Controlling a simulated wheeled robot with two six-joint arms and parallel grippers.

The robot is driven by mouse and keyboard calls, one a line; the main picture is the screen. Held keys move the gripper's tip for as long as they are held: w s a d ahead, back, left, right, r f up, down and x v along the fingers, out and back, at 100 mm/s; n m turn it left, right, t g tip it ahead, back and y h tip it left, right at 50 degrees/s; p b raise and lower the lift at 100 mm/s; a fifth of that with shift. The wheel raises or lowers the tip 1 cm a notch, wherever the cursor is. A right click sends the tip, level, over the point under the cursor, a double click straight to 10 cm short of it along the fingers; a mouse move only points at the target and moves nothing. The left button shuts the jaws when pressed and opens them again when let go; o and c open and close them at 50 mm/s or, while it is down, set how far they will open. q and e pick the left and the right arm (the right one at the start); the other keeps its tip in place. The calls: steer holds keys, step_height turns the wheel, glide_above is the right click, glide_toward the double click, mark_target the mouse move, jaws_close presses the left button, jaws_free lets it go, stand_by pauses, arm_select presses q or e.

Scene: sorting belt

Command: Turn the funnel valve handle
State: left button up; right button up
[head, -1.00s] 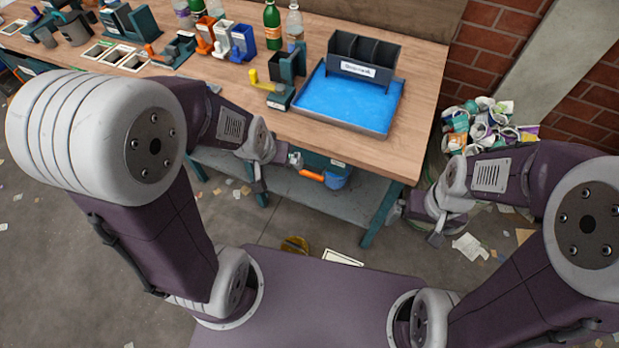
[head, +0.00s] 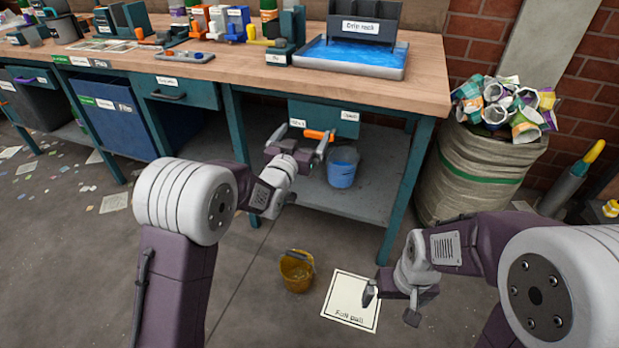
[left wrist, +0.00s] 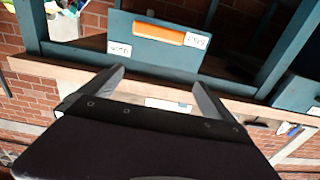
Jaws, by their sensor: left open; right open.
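The orange valve handle (head: 318,134) lies roughly level on the front of a teal panel (head: 322,112) under the bench. In the left wrist view the handle (left wrist: 158,36) sits between two white labels, beyond my fingertips. The labels are too small to read surely. My left gripper (head: 302,139) is open in front of the panel, with its right finger near the handle. I cannot tell whether they touch; nothing shows between the jaws. My right gripper (head: 390,304) is open and empty, low on the right. No funnel is clearly visible.
A blue bucket (head: 342,172) stands on the lower shelf beneath the panel. A yellow pail (head: 297,272) is on the floor, beside a white "Full pail" mat (head: 346,305). A full sack (head: 468,180) stands right of the bench leg. A drip rack tray (head: 350,62) is on the bench.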

arm_select(q)
steer(key=b, duration=0.2)
glide_toward(318, 136)
steer(key=w, duration=0.2)
steer(key=x, duration=0.2)
steer(key=b+x, duration=0.1)
steer(key=x, duration=0.5)
steer(key=shift+s+d+f+b, duration=0.15)
steer(key=shift+d+b, duration=0.15)
steer(key=shift+b, duration=0.05)
steer(key=shift+w+d, duration=0.15)
steer(key=shift+w, duration=0.35)
arm_select(e)
step_height(318, 136, down, 6)
steer(key=shift+w+f, duration=0.15)
steer(key=shift+f, duration=0.05)
arm_select(q)
steer(key=c, duration=1.9)
